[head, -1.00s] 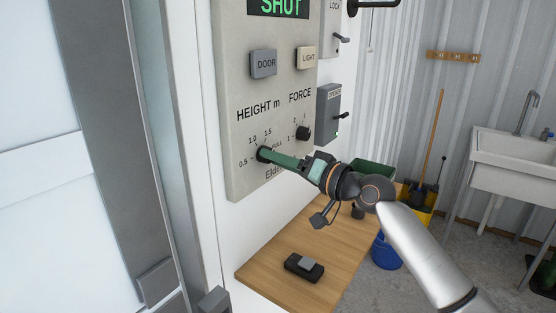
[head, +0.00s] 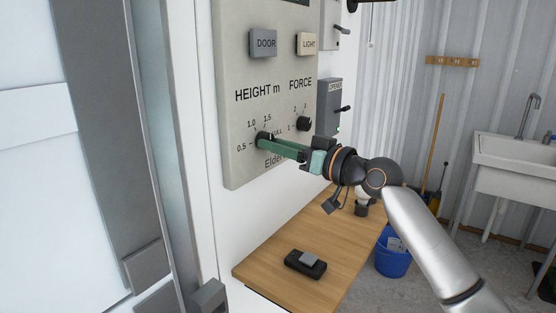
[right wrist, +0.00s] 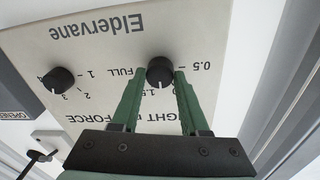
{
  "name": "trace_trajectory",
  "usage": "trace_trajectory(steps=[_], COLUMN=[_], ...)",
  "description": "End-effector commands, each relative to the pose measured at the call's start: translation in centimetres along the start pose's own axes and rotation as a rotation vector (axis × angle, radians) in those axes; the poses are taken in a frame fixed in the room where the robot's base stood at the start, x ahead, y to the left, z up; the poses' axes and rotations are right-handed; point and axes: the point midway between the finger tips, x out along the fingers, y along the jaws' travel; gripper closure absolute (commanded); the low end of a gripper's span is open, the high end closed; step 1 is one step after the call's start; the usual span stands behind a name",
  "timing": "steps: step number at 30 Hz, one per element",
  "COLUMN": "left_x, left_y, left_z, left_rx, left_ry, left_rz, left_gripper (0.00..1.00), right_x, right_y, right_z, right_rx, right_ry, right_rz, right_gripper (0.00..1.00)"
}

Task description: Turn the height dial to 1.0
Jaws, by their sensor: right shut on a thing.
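The height dial (head: 263,137) is a black knob under the HEIGHT m label on the grey control panel (head: 240,65). In the right wrist view the dial (right wrist: 160,72) shows upside down, with a white pointer mark aimed down in the picture, seemingly between 1.0 and 1.5. A finger covers most of the 1.0 mark there. My right gripper (right wrist: 160,75) has its green fingers on either side of the knob, shut on it. In the head view the right gripper (head: 261,141) reaches the dial from the right. My left gripper is not in view.
The force dial (head: 304,123) sits close to the right of the height dial. DOOR (head: 263,43) and LIGHT (head: 306,43) buttons are above. A grey switch box (head: 329,100) is beside the panel. A wooden bench (head: 300,235) below holds a small black device (head: 305,264).

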Motion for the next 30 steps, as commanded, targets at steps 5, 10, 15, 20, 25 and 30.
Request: trace_trajectory(steps=[5, 10, 15, 20, 25, 30], left_x=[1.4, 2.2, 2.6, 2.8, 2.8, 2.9], left_y=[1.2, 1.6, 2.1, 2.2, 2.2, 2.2], left_z=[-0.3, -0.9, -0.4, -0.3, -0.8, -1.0], left_rx=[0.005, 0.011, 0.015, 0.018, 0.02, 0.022], left_ry=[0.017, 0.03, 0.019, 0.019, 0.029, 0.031], left_rz=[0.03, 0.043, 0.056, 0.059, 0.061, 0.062], left_gripper=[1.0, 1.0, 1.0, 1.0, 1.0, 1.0], right_x=[0.0, 0.0, 0.0, 0.0, 0.0, 0.0], right_y=[0.1, 0.2, 0.2, 0.2, 0.2, 0.2], right_z=[0.4, 0.4, 0.2, 0.2, 0.1, 0.1], right_rx=[-0.162, -0.298, -0.404, -0.472, -0.512, -0.527], right_ry=[0.009, 0.015, 0.02, 0.024, 0.025, 0.026], right_rz=[-0.008, -0.013, -0.019, -0.022, -0.024, -0.025], right_gripper=[1.0, 1.0, 1.0, 1.0, 1.0, 1.0])
